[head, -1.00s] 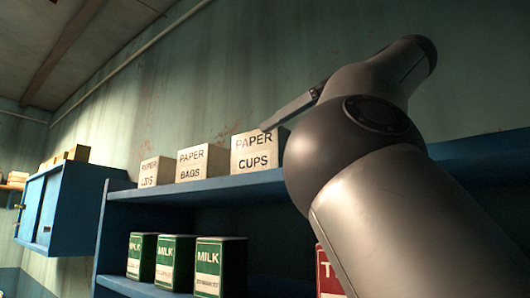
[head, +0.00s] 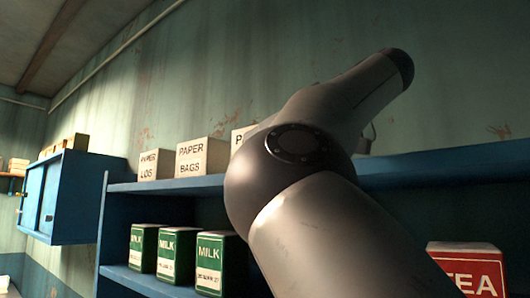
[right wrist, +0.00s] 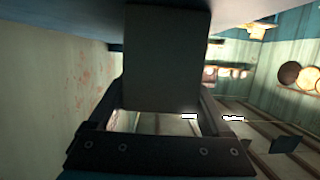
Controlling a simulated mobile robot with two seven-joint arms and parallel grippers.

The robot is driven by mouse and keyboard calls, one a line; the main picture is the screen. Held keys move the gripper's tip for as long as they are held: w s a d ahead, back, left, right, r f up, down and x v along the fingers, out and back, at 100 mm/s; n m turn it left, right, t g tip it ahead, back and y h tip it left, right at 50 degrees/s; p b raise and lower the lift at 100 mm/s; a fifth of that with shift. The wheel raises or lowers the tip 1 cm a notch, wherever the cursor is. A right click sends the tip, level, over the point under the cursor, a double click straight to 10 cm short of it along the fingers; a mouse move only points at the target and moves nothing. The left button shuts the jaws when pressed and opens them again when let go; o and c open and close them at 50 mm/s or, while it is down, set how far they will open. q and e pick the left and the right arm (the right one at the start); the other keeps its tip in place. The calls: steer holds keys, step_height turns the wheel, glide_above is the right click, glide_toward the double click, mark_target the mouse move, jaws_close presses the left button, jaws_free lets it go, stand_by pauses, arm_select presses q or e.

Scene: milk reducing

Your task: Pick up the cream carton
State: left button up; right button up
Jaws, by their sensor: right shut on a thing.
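My right gripper (right wrist: 163,92) shows in the right wrist view, with its two fingers on either side of a dark grey box-shaped thing (right wrist: 167,55). It is shut on this box, whose near face is in shadow. No label can be read, so I cannot tell from its face whether it is the cream carton. No carton marked cream shows in the head view. There my right arm (head: 305,190) crosses the picture and its gripper is hidden behind it. My left gripper is not in view.
A blue shelf (head: 460,165) runs along the wall. Paper lids (head: 156,166) and paper bags (head: 202,158) boxes stand on top, with another box partly hidden. Several green milk cartons (head: 215,262) and a red tea box (head: 468,270) stand below. A blue cabinet (head: 65,200) hangs at the left.

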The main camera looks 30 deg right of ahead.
steer(key=c, duration=0.8)
steer(key=shift+r, duration=0.2)
steer(key=shift+d+r+p, duration=0.1)
steer(key=shift+r+p, duration=0.45)
steer(key=shift+r, duration=4.2)
